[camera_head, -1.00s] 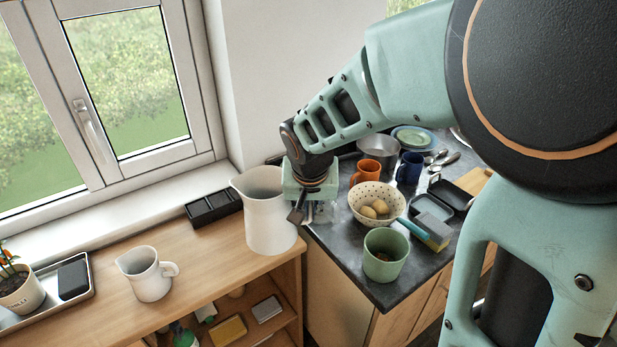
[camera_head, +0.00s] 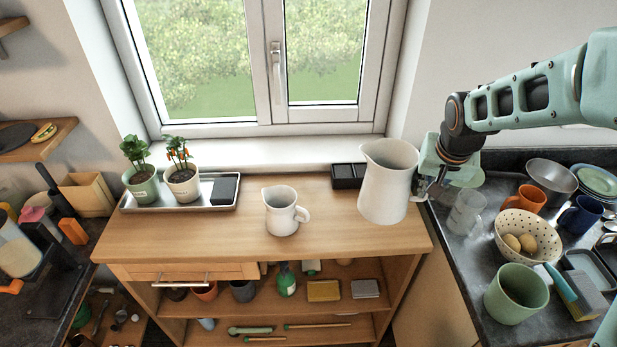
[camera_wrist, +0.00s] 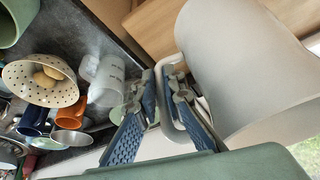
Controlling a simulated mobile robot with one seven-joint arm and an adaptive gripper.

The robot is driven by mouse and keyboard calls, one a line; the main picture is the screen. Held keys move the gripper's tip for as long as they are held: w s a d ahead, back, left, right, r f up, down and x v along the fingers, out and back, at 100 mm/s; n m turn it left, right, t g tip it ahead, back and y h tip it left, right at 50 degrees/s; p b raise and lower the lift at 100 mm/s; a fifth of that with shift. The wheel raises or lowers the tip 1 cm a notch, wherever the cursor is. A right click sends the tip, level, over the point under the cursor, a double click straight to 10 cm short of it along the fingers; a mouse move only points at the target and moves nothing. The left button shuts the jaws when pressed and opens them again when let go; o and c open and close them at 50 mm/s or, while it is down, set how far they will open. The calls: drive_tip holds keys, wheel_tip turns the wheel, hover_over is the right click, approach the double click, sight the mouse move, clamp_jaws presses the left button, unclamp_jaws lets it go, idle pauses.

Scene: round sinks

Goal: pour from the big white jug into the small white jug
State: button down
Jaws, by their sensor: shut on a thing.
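The big white jug (camera_head: 386,183) is upright at the right end of the wooden cabinet top, its spout to the left. My gripper (camera_head: 428,190) is at its right side, shut on the jug's handle. In the wrist view, the two blue-padded fingers (camera_wrist: 155,100) close around the handle, and the jug's body (camera_wrist: 235,65) fills the right. The small white jug (camera_head: 282,212) stands upright on the cabinet top, left of the big jug, its handle to the right. The inside of both jugs cannot be made out. I cannot tell whether the big jug touches the top.
A black divided box (camera_head: 348,176) stands behind the big jug. A metal tray (camera_head: 222,205) with two potted plants is at the left. The dark counter at the right holds a clear measuring cup (camera_head: 466,212), a colander (camera_head: 530,238) and a green pot (camera_head: 516,293). The wood between the jugs is clear.

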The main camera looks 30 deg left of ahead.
drive_tip(key=w+a+f+n+y, duration=0.1)
drive_tip(key=w+a+n, duration=0.2)
drive_tip(key=a, duration=0.3)
drive_tip(key=w+a+f+n+g+y, duration=0.1)
drive_tip(key=w+a+f+n, duration=0.1)
drive_tip(key=a, duration=0.5)
drive_tip(key=w+a+f+n, duration=0.1)
drive_tip(key=w+a+n, duration=0.2)
drive_tip(key=w+a, duration=0.2)
drive_tip(key=shift+a+f+n+g+y, duration=0.35)
drive_tip(key=shift+a+n+g+y, duration=0.05)
drive_tip(key=shift+a, duration=0.5)
drive_tip(key=s+a+r+n+t+h, duration=0.2)
drive_tip(key=s+a+r+t+h, duration=0.1)
drive_tip(key=t, duration=0.4)
drive_tip(key=shift+s+a+r+t+h, duration=0.15)
drive_tip(key=shift+s+r+t+h, duration=0.25)
drive_tip(key=shift+s+h, duration=0.55)
drive_tip(key=shift+s+r, duration=0.15)
drive_tip(key=shift+s, duration=0.1)
drive_tip(key=shift+s+a+r+t, duration=0.15)
drive_tip(key=shift+s+r+t, duration=0.1)
drive_tip(key=shift+r+t, duration=0.25)
drive_tip(key=shift+s+a+r+t, duration=0.15)
drive_tip(key=shift+s+r+t, duration=0.05)
drive_tip(key=shift+r+t, duration=0.25)
idle(2.5)
